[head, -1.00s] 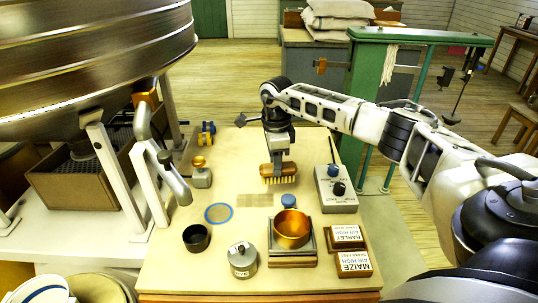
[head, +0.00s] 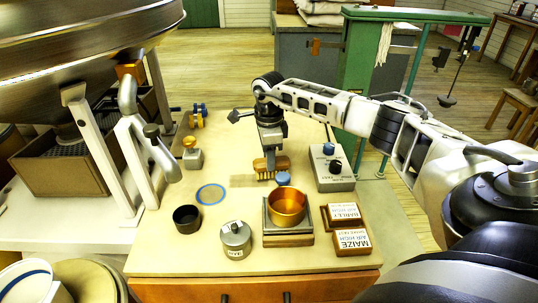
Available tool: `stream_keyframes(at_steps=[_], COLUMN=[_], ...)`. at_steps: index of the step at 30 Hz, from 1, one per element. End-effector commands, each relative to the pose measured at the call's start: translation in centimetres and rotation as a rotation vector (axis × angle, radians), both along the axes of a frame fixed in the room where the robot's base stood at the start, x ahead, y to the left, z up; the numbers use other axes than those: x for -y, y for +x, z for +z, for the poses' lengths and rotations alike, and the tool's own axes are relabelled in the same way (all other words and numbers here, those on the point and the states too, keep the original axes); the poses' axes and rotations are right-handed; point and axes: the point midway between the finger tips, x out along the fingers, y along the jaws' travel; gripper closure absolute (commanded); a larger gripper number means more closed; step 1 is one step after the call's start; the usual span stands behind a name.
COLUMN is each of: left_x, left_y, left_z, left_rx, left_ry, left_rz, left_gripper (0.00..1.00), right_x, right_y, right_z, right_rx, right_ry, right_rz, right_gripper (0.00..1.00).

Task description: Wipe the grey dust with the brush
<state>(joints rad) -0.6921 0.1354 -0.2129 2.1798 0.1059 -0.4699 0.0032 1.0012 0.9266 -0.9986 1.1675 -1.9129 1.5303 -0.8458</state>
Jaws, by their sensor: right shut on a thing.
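A wooden brush (head: 271,166) with pale bristles is in my right gripper (head: 271,150), bristles down. The gripper is shut on its wooden back. The brush is over the far right part of a faint grey-brown dust patch (head: 238,183) on the pale tabletop (head: 160,240). Part of the patch shows left of the bristles; the rest is hard to tell. Whether the bristles touch the top is not clear. My left gripper is not in view.
Close by are a blue disc (head: 283,178), a copper pan (head: 287,205) on a scale, a grey switch box (head: 331,166) and a blue-rimmed ring (head: 210,194). A black cup (head: 187,218), a lidded metal pot (head: 235,238) and labelled blocks (head: 352,240) stand nearer.

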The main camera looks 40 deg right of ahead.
Motion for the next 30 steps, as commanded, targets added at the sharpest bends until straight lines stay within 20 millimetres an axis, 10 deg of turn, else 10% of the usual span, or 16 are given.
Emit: stream_keyframes(at_steps=[30], left_x=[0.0], left_y=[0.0], left_z=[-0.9], left_rx=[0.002], left_ry=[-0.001], left_rz=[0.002], left_gripper=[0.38], right_x=[0.0], right_y=[0.0], right_z=[-1.4], right_rx=[0.000], right_ry=[0.000], right_rz=[0.000], right_gripper=[0.82])
